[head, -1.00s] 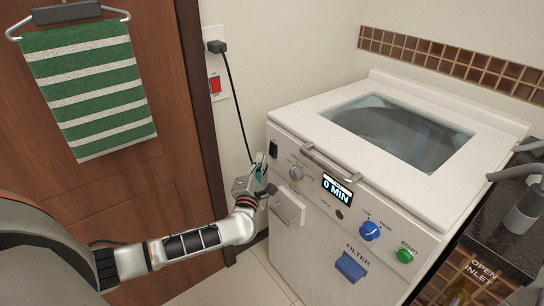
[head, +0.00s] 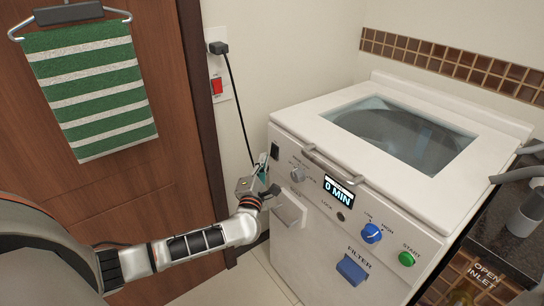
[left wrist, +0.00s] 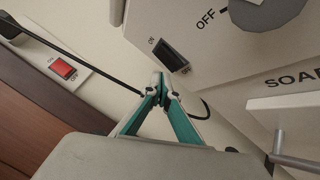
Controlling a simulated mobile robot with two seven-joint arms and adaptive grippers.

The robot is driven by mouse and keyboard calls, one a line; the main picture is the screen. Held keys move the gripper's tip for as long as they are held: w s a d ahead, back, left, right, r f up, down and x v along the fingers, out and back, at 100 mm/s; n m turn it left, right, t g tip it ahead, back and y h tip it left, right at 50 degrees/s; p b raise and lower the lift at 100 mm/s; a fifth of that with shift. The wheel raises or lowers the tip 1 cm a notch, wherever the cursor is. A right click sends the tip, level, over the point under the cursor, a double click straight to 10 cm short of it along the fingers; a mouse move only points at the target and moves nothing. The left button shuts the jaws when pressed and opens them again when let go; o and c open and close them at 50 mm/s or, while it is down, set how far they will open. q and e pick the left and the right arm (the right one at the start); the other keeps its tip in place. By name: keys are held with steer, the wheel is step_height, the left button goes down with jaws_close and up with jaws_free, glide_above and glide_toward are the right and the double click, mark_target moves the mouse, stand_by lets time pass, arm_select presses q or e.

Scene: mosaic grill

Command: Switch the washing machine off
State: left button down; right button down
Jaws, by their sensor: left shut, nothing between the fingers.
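The white washing machine (head: 345,215) stands at the right, its display (head: 339,189) reading 0 MIN. A black rocker switch (head: 275,151) sits at the panel's upper left; it also shows in the left wrist view (left wrist: 171,55). The grey dial (head: 297,174), beside it, has an OFF mark in the left wrist view (left wrist: 262,22). My left gripper (head: 263,160) is shut and empty at the machine's front left edge. In the left wrist view its teal fingertips (left wrist: 158,80) appear just below the rocker switch; I cannot tell whether they touch the panel. My right gripper is out of view.
A red wall switch (head: 216,86) and a plug with a black cord (head: 238,108) are on the wall left of the machine. An open drawer (head: 289,209) juts out below my gripper. A towel (head: 90,88) hangs on the wooden door.

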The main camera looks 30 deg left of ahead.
arm_select(q)
steer(key=shift+w, duration=0.1)
stand_by(0.6)
steer(key=shift+w+d+f, duration=0.1)
steer(key=shift+w+d, duration=0.05)
steer(key=shift+w, duration=0.15)
steer(key=shift+w+d, duration=0.15)
steer(key=shift+w, duration=0.15)
stand_by(0.6)
steer(key=shift+s+a, duration=0.3)
steer(key=shift+s, duration=0.4)
